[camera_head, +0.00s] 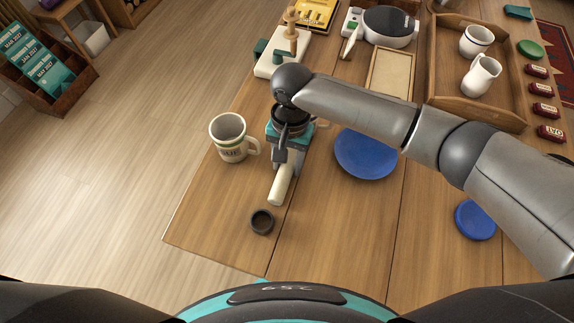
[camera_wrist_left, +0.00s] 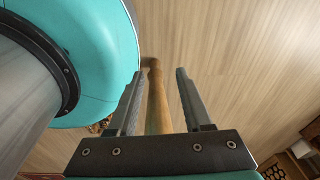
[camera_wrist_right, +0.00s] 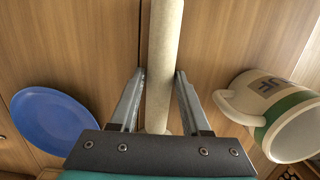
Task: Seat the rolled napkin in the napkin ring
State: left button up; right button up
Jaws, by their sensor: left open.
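The rolled napkin (camera_head: 281,187) is a cream cylinder on the wooden table, its upper part hidden under my right gripper in the head view. My right gripper (camera_head: 281,165) is above it, pointing down. In the right wrist view the napkin (camera_wrist_right: 163,60) runs lengthwise between the spread fingers (camera_wrist_right: 160,72), with little room on either side; contact is unclear. The napkin ring (camera_head: 262,221) is small, round and dark brown, on the table just below the napkin's near end in the head view. My left gripper (camera_wrist_left: 159,70) is open, off the table, above the floor.
A striped mug (camera_head: 230,138) stands left of the right gripper. A blue plate (camera_head: 366,153) lies to its right, with a smaller blue plate (camera_head: 475,219) further right. The table is clear around the ring.

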jog(key=c, duration=0.6)
pick_arm(q)
jog(key=shift+s+d, duration=0.3)
jog(key=shift+s, duration=0.3)
pick_arm(e)
grip_shut()
notch_tip(320, 180, up, 20)
jog(key=p, duration=0.7)
pick_arm(q)
notch_tip(320, 180, up, 6)
jog(key=s+d, duration=0.1)
jog(key=shift+r+g, duration=0.25)
jog(key=shift+g, duration=0.05)
pick_arm(e)
jog(key=s+d+r+n, duration=0.1)
jog(key=d+r, duration=0.3)
jog(key=d, duration=0.3)
jog(key=s+d+r+n, duration=0.1)
jog(key=d+r+n, duration=0.1)
jog(key=d, duration=0.6)
jog(key=shift+r+n, duration=0.3)
jog(key=shift+r, duration=0.55)
pick_arm(q)
jog(key=shift+d, duration=0.1)
pick_arm(e)
jog(key=shift+s, duration=0.1)
